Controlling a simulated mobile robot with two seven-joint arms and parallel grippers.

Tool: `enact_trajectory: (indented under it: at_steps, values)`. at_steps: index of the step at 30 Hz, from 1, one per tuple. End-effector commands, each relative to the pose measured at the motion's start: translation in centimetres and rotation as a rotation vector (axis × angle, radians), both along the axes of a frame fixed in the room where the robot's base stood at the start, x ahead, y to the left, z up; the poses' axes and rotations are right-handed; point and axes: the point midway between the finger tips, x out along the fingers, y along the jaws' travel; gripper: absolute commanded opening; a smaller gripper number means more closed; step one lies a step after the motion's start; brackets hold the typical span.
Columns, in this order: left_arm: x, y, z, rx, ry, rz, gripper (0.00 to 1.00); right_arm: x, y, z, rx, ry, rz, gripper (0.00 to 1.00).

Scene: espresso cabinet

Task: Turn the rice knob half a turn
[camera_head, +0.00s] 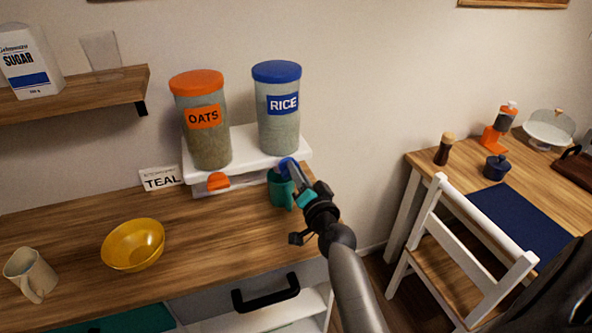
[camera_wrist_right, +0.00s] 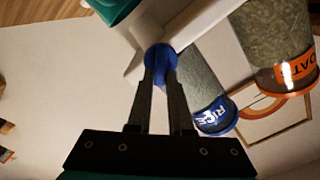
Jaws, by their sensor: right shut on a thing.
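The rice dispenser (camera_head: 279,118) is a clear cylinder with a blue lid and a blue RICE label, on a white stand (camera_head: 248,143). Its blue knob (camera_head: 287,168) is on the stand's front. My right gripper (camera_head: 290,172) is shut on the blue knob; the wrist view shows both fingertips against the knob (camera_wrist_right: 159,58). A teal mug (camera_head: 280,190) stands below the knob, partly hidden by the gripper. The oats dispenser (camera_head: 205,138) with its orange knob (camera_head: 218,181) is to the left. My left gripper is not in view.
A TEAL card (camera_head: 160,178) leans by the stand. A yellow bowl (camera_head: 133,246) and a beige mug (camera_head: 31,274) are on the counter at left. A white chair (camera_head: 458,258) and a table (camera_head: 420,167) stand to the right.

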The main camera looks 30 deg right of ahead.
Motion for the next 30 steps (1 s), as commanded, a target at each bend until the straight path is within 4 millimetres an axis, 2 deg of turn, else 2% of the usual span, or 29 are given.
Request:
enact_trajectory:
  at_steps: [18,30]
  values:
    - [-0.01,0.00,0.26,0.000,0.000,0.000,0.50,-0.07,-0.34,-0.64,0.540,-0.130,0.000,0.00]
    - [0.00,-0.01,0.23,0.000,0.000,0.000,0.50,-0.09,-0.38,-0.89,0.728,-0.175,0.000,0.00]
